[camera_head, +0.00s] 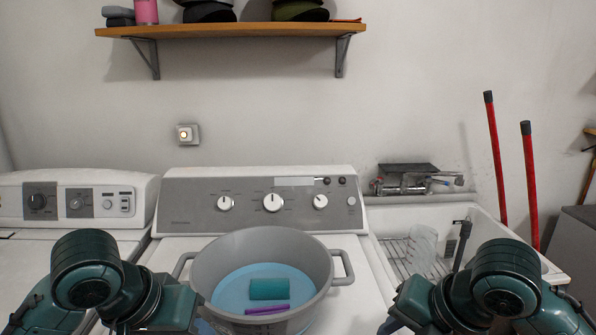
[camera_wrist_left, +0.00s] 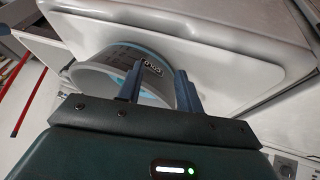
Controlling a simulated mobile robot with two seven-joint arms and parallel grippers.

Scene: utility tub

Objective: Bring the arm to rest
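My left arm (camera_head: 95,285) comes in at the lower left of the head view; its fingers do not show there. In the left wrist view my left gripper (camera_wrist_left: 158,75) has its two fingers apart with nothing between them. The grey tub (camera_wrist_left: 102,80) stands beyond the fingertips. The grey tub (camera_head: 215,265) stands on the washer between both arms, with blue water, a teal block (camera_head: 268,289) and a purple piece (camera_head: 266,310) inside.
The washer (camera_head: 375,300) carries the tub. A second machine (camera_head: 60,205) stands at left. A sink (camera_head: 470,210) at right holds a rack and a clear container (camera_head: 422,246). Two red handles (camera_head: 496,160) lean by the wall. A wooden shelf (camera_head: 230,30) hangs above.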

